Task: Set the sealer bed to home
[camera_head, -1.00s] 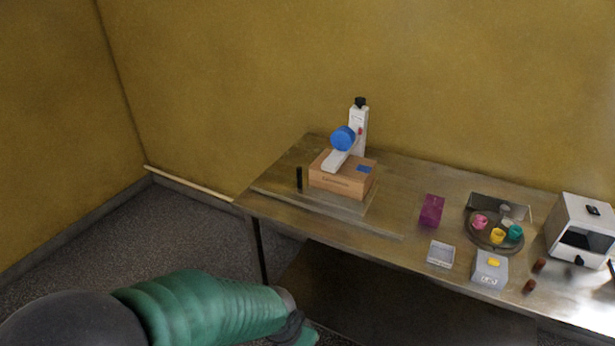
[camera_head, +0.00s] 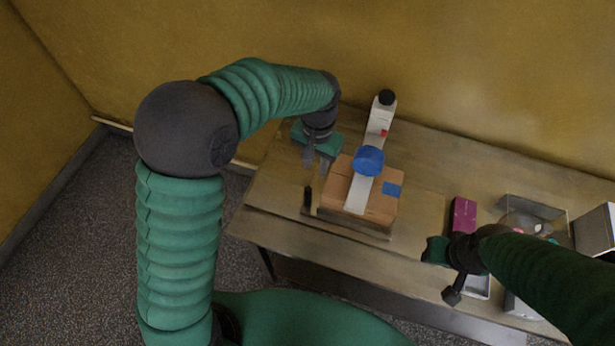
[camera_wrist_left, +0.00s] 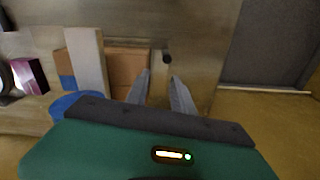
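The sealer has a white upright (camera_head: 378,122) with a dark knob on top and a blue disc (camera_head: 368,160) on a white arm. A brown box (camera_head: 379,208) with a blue patch sits under the arm, on the left part of the table. A short black upright handle (camera_head: 307,197) stands just left of the box; its dark top (camera_wrist_left: 167,57) shows in the left wrist view. My left gripper (camera_head: 317,166) is open and empty, above and behind the handle, with its fingers apart and not around it. My right gripper (camera_head: 448,268) is over the table's right half; its fingertips are unclear.
A purple box (camera_head: 463,214) stands behind my right gripper. My right arm partly hides a tray (camera_head: 535,212) and small containers. A white machine (camera_head: 597,228) stands at the far right. The table (camera_head: 275,190) has bare room left of the handle.

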